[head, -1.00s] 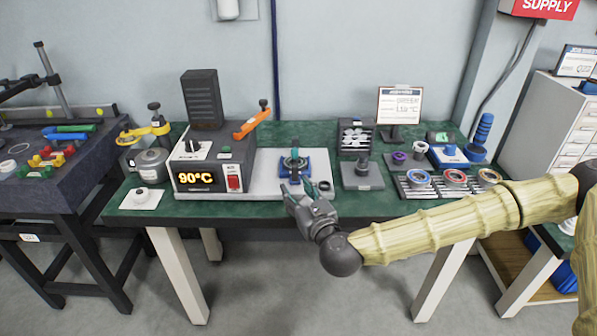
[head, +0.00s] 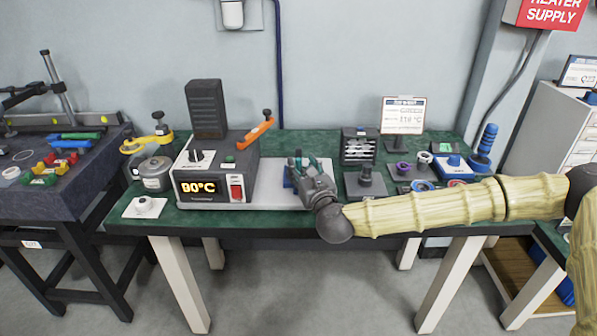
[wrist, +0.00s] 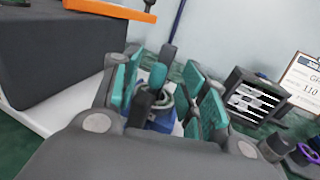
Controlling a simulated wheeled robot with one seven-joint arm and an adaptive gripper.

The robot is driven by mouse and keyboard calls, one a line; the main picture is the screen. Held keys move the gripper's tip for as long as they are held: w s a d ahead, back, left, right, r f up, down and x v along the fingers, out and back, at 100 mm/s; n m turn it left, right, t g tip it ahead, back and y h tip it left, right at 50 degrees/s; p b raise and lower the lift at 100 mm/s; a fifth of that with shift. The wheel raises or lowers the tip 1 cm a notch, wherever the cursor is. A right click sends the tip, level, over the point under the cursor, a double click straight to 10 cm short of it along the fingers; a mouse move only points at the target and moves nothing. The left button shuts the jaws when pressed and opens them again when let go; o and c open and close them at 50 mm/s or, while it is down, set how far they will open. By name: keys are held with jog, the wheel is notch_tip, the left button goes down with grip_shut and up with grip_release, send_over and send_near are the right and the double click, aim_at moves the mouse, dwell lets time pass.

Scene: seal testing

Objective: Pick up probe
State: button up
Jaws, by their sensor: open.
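The probe (wrist: 158,76) appears to be the upright dark and teal piece in a blue holder (wrist: 162,123) in the wrist view. It stands between the fingers of my gripper (wrist: 164,88), which is open with teal pads apart on either side. I cannot tell whether a pad touches it. In the head view my gripper (head: 306,163) is over the pale plate, in front of the blue holder (head: 288,177), and hides most of the holder and probe.
The heater box (head: 215,168) reading 90°C stands left of my gripper, with an orange-handled lever (head: 255,130). A dark grey block (head: 366,182) and slotted rack (head: 360,146) stand to the right. A sign (head: 402,115) is behind. My arm crosses the table's right front.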

jog(key=shift+x, duration=1.2)
jog(key=shift+c, duration=0.4)
grip_shut()
jog(key=shift+r, duration=0.1)
jog(key=shift+r, duration=0.2)
jog(key=s+d+r+b, duration=0.1)
jog(key=s+d+r, duration=0.1)
jog(key=s+d, duration=0.2)
jog(key=s+d+r+b, duration=0.1)
jog(key=s+d, duration=0.3)
jog(key=d, duration=0.5)
jog(key=shift+d+r, duration=0.4)
jog(key=shift+r, duration=0.3)
